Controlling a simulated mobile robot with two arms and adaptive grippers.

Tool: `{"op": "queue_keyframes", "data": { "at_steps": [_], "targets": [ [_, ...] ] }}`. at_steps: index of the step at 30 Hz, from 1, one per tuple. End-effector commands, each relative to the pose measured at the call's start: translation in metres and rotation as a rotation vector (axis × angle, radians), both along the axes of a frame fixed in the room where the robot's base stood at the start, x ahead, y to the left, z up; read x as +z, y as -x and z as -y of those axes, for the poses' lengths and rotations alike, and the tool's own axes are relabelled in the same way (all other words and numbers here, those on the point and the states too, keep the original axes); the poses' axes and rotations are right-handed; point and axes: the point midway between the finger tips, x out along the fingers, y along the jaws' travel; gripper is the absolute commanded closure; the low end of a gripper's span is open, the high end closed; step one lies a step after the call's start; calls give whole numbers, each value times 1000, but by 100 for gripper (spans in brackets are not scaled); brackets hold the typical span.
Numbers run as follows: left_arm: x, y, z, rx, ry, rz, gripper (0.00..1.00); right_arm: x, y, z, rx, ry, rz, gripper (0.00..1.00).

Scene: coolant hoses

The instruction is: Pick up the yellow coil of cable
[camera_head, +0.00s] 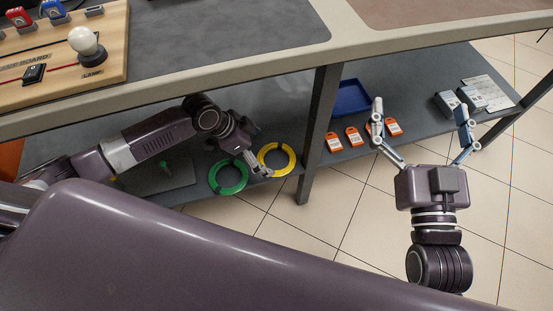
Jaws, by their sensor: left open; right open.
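The yellow coil of cable (292,160) lies flat on the lower shelf, just left of the bench leg. My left gripper (262,152) is open at the coil's left side. One finger reaches over or against the coil's lower left edge; I cannot tell whether it touches. That part of the coil is partly hidden by the finger. A green coil (240,187) lies close to the left of the yellow one, below my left gripper. My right gripper (420,105) is open and empty, in front of the shelf's right part, away from the coils.
The bench leg (318,135) stands close to the yellow coil's right. The benchtop (250,72) overhangs the shelf. Right of the leg are several orange tags (333,142), a blue tray (351,98) and grey boxes (446,102). A lamp board (105,75) sits on top.

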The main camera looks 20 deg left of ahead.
Motion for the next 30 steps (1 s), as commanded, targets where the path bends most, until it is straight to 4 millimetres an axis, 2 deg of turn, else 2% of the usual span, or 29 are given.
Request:
{"op": "queue_keyframes", "data": {
  "at_steps": [5, 10, 21, 30],
  "targets": [
    [-5, -2, 4, 0, 0, -1, 0, 14, 3, -1, 4, -18, 69, 0],
    [-14, -6, 12, 0, 1, -1, 0, 43, 13, -3, 13, -57, 208, 0],
    [-34, -13, 25, 0, 0, -2, 0, 101, 52, 1, 30, -145, 518, 0],
    [-42, -16, 29, 0, -1, 0, 0, 119, 72, 4, 35, -180, 631, 0]
  ]
}}
